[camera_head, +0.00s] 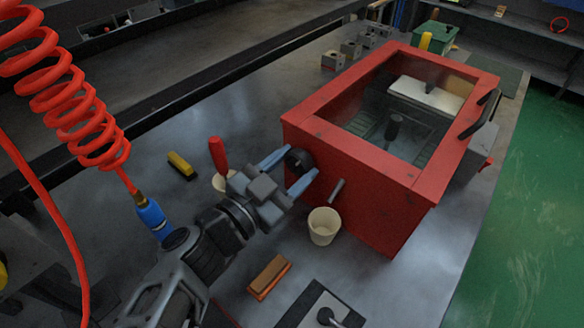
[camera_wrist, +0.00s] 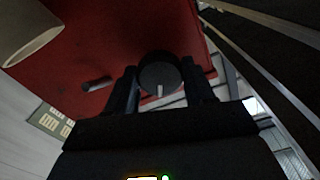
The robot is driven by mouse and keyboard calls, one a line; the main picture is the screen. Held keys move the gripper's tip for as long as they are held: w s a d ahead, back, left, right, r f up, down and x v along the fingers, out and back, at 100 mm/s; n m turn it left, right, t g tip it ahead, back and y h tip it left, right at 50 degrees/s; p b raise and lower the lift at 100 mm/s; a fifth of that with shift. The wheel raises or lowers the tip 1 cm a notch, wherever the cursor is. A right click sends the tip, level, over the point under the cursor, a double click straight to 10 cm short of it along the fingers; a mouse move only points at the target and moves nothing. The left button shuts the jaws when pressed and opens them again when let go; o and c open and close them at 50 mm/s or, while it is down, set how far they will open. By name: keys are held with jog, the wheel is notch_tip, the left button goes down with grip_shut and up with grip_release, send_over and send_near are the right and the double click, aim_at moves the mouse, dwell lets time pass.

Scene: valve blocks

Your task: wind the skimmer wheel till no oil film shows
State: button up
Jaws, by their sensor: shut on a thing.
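A red tank (camera_head: 350,190) with a clear top window stands on the bench in the head view. A round black wheel (camera_head: 294,159) sits on its near left face; in the wrist view the wheel (camera_wrist: 158,72) shows a pale mark pointing down the picture. My gripper (camera_head: 299,169) has one finger on each side of the wheel and is shut on it. A short grey spout (camera_head: 337,189) sticks out right of the wheel, with a cream cup (camera_head: 322,227) below it. Through the window I see a dark interior with a black post (camera_head: 393,128); I cannot tell whether oil film shows.
A red-handled tool (camera_head: 217,155) stands in a second cup behind my gripper. A yellow brush (camera_head: 181,165) and an orange-brown brush (camera_head: 269,277) lie on the bench. A coiled red hose (camera_head: 70,100) hangs at left. Metal blocks (camera_head: 350,50) stand behind the tank.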

jog(key=m, duration=0.3)
jog(key=shift+f+m+b, duration=0.1)
jog(key=shift+m+b, duration=0.3)
jog(key=m+b, duration=0.1)
jog(key=m, duration=0.2)
jog(key=shift+m, duration=0.3)
jog(key=m+b, duration=0.1)
jog(key=m, duration=0.2)
jog(key=shift+m, duration=0.3)
jog(key=m+b, duration=0.2)
jog(key=m, duration=0.1)
jog(key=shift+m, duration=0.3)
jog(key=m+b, duration=0.1)
jog(key=m, duration=0.2)
jog(key=shift+m+b, duration=0.3)
jog(key=shift+b, duration=0.1)
jog(key=m+b, duration=0.2)
jog(key=m, duration=0.1)
jog(key=shift+m, duration=0.4)
jog(key=m+b, duration=0.3)
jog(key=m, duration=0.3)
